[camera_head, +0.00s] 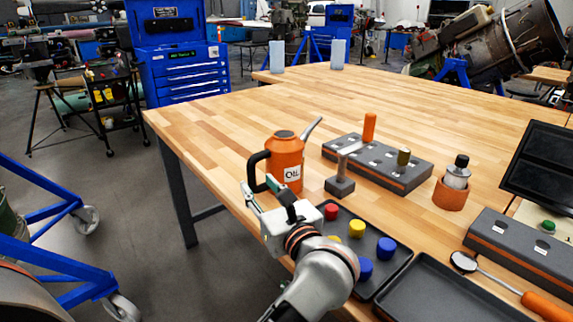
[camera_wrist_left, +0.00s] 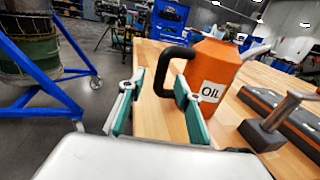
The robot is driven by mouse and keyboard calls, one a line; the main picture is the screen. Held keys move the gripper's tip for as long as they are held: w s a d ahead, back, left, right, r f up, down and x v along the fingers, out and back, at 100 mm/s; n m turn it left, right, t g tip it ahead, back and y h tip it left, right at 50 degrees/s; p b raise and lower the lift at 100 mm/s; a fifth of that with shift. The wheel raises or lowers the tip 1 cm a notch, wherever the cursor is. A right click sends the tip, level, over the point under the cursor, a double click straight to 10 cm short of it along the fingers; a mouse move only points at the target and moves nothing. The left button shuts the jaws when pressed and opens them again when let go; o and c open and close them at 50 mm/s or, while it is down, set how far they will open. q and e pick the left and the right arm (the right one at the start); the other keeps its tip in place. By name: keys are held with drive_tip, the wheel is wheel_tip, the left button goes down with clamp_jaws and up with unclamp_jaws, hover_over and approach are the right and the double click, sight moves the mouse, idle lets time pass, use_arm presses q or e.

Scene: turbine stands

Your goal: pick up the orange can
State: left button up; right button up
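The orange can (camera_head: 286,160) stands upright on the wooden table. It has an OIL label, a thin grey spout to the right and a black handle to the left. It also shows in the left wrist view (camera_wrist_left: 215,65), with its handle (camera_wrist_left: 161,75) on the near left. My left gripper (camera_head: 258,186) is open just in front of the handle. In the left wrist view its green-padded fingers (camera_wrist_left: 157,88) stand apart, and the handle's outer part appears between them. I cannot tell whether they touch it. My right gripper is not in view.
A dark tray (camera_head: 395,262) with red, yellow and blue caps lies right of my left wrist. A grey block with an upright post (camera_head: 340,187) and a long grey holder (camera_head: 412,176) stand right of the can. The tabletop (camera_head: 222,130) behind and left of the can is clear.

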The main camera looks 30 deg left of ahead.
sight(253, 176)
use_arm(q)
drive_tip(key=x, duration=0.6)
drive_tip(key=shift+w+a, duration=0.1)
drive_tip(key=shift+w, duration=0.15)
clamp_jaws()
